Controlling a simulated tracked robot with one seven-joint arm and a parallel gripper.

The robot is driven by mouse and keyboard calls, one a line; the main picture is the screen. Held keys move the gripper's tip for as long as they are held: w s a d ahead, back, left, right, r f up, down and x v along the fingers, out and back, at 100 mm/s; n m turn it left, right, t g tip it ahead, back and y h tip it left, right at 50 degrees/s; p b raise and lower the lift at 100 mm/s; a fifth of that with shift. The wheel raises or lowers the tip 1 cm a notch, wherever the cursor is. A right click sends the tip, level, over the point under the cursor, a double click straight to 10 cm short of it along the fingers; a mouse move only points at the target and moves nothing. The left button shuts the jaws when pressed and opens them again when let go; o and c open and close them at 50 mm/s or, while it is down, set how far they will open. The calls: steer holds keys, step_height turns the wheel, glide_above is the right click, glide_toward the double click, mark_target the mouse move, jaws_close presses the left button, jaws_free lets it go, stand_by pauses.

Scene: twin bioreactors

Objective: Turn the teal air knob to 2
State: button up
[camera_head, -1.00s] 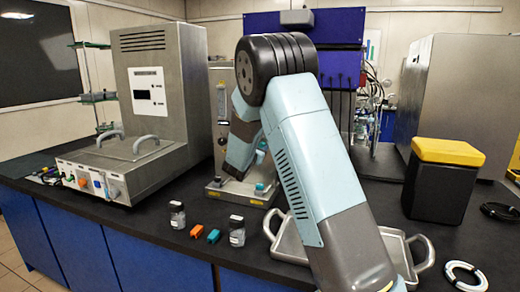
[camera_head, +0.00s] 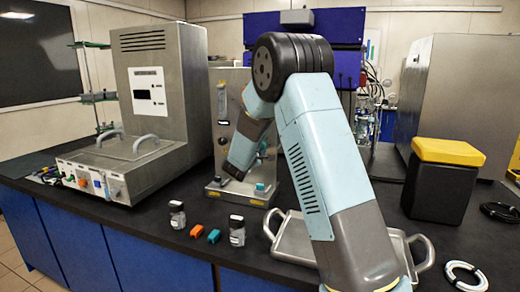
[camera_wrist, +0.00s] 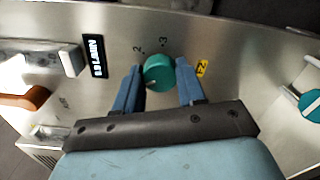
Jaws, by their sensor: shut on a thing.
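The teal air knob (camera_wrist: 158,72) sits on a grey metal panel in the wrist view. The printed numbers 2 and 3 stand just above it, and a small pale mark shows at its lower left edge. My gripper (camera_wrist: 160,76) has its two blue fingers on either side of the knob and is shut on it. In the head view my arm hides much of the panel (camera_head: 217,130), and I cannot make out the gripped knob or the fingertips there.
In the wrist view another teal knob (camera_wrist: 313,102) is at the right edge, and an orange part (camera_wrist: 22,98) at the left. In the head view small bottles (camera_head: 237,231), an orange block (camera_head: 197,231) and a metal tray (camera_head: 291,238) lie in front of the panel.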

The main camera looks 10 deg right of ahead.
steer(key=m, duration=1.1)
steer(key=shift+s+d+f, duration=0.1)
steer(key=shift+s+f, duration=0.05)
steer(key=shift+f, duration=0.25)
steer(key=shift+m, duration=0.4)
steer(key=o, duration=1.1)
steer(key=shift+r, duration=0.15)
steer(key=shift+c, duration=0.2)
steer(key=v, duration=1.3)
steer(key=shift+s+a, duration=0.25)
steer(key=shift+a, duration=0.05)
